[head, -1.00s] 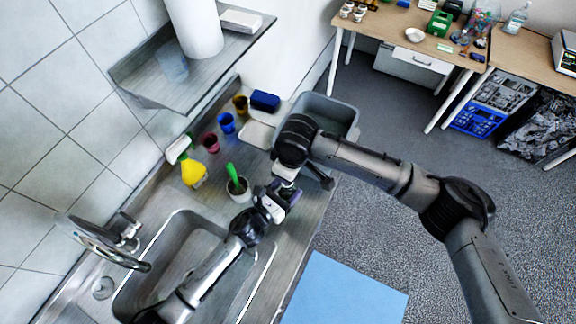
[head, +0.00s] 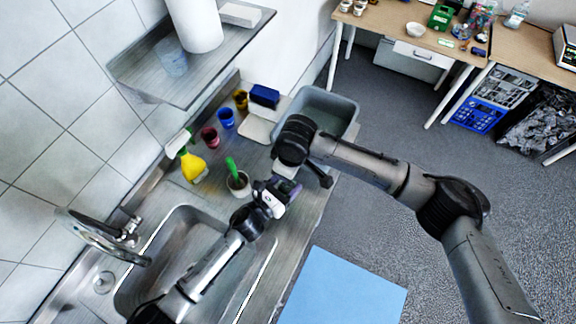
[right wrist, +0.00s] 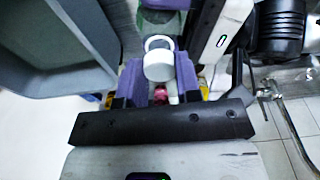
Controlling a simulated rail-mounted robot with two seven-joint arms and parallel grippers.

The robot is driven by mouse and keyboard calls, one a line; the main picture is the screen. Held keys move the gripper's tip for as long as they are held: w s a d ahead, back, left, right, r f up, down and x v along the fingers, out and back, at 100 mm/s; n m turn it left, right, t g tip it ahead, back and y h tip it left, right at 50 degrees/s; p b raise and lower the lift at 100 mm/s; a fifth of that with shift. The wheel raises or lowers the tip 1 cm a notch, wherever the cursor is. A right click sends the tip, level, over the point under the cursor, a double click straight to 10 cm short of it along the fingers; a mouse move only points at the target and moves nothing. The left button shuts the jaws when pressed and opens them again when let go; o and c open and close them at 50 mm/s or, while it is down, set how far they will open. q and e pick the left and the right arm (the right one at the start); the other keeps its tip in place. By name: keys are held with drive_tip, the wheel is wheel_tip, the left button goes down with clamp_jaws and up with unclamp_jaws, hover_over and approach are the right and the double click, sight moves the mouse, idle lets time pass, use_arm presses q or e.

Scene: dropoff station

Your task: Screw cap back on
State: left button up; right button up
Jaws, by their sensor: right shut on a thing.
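In the right wrist view a white round piece (right wrist: 159,66) with a ring-like end sits between the purple fingers of my right gripper (right wrist: 160,72), which is shut on it. I cannot tell whether this piece is the cap or part of the bottle. My left gripper (head: 283,192), with purple fingers, is close by over the right part of the counter. Its purple finger also shows at the top of the right wrist view, just beyond the white piece. Whether its jaws hold something is hidden. In the head view my right arm covers most of the right gripper and the held piece.
A white pot with a green-handled brush (head: 238,183), a yellow spray bottle (head: 193,167), several coloured cups and a blue sponge (head: 264,96) stand along the wall. A grey bin (head: 328,108) is beside my right wrist. The sink (head: 185,245) lies at lower left.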

drive_tip(key=shift+f, duration=0.55)
idle(0.6)
use_arm(q)
clamp_jaws()
use_arm(e)
drive_tip(key=m, duration=0.6)
drive_tip(key=shift+s+a+f+t, duration=0.1)
drive_tip(key=shift+s+a+t, duration=0.1)
drive_tip(key=shift+t, duration=0.1)
drive_tip(key=m+h, duration=0.1)
drive_tip(key=m, duration=0.6)
drive_tip(key=shift+a, duration=0.1)
drive_tip(key=m, duration=0.5)
drive_tip(key=shift+a+m+h, duration=0.1)
drive_tip(key=shift+m+h, duration=0.2)
drive_tip(key=shift+h, duration=0.1)
drive_tip(key=m, duration=0.5)
drive_tip(key=shift+w+h, duration=0.15)
drive_tip(key=shift+h, duration=0.15)
drive_tip(key=m, duration=0.3)
drive_tip(key=shift+w+m+g, duration=0.1)
drive_tip(key=shift+m+g, duration=0.2)
drive_tip(key=shift+g, duration=0.1)
drive_tip(key=m, duration=0.3)
drive_tip(key=shift+m, duration=0.3)
drive_tip(key=m+g, duration=0.1)
drive_tip(key=m, duration=0.4)
